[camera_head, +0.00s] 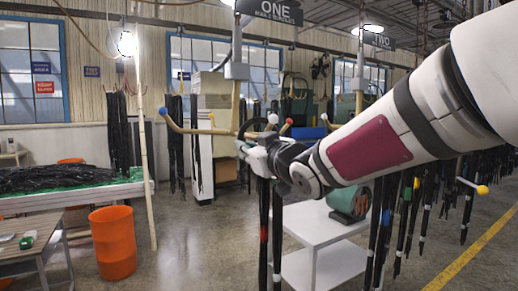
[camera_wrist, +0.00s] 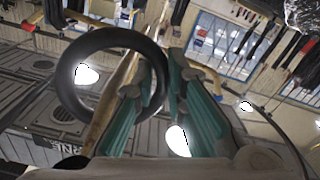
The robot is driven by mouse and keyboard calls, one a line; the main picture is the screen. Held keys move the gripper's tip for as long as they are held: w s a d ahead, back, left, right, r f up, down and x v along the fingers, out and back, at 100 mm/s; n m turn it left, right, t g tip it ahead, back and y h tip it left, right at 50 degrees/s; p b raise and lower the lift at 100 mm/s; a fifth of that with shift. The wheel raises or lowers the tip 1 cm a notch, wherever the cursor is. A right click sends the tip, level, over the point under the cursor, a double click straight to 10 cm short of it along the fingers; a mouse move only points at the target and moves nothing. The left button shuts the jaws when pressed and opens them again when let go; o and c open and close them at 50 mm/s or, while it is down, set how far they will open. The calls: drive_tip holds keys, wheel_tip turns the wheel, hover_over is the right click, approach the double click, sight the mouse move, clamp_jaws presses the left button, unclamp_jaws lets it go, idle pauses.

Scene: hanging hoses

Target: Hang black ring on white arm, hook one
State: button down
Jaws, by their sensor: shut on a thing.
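The black ring (camera_wrist: 62,90) fills the left middle of the wrist view, its opening facing the camera. My gripper (camera_wrist: 160,75) has its two teal-padded fingers closed on the ring's right side. In the head view my gripper (camera_head: 246,147) is in front of the rack under the ONE sign (camera_head: 280,10). The white-tipped arm (camera_head: 273,118) of that rack shows just above and behind my gripper, beside a red-tipped arm (camera_head: 289,121). Dark hoses (camera_head: 264,215) hang below my gripper; whether they hang from the ring is unclear. Ring and white arm appear apart, but depth is hard to judge.
A blue-tipped arm (camera_head: 163,111) reaches out left on the same rack. A TWO sign (camera_head: 378,40) and many hanging hoses (camera_head: 400,220) are at right. A white low table (camera_head: 318,232) stands below my arm. An orange bin (camera_head: 113,243) stands left; floor between is clear.

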drive_tip(key=shift+w+a+f+b, duration=0.1)
drive_tip(key=shift+w+f+b, duration=0.05)
drive_tip(key=shift+f+b, duration=0.4)
drive_tip(key=shift+w+a+f+b, duration=0.1)
drive_tip(key=shift+f+b, duration=0.2)
drive_tip(key=shift+f, duration=0.3)
drive_tip(key=shift+f, duration=0.15)
drive_tip(key=c, duration=1.5)
unclamp_jaws()
drive_tip(key=shift+c, duration=0.2)
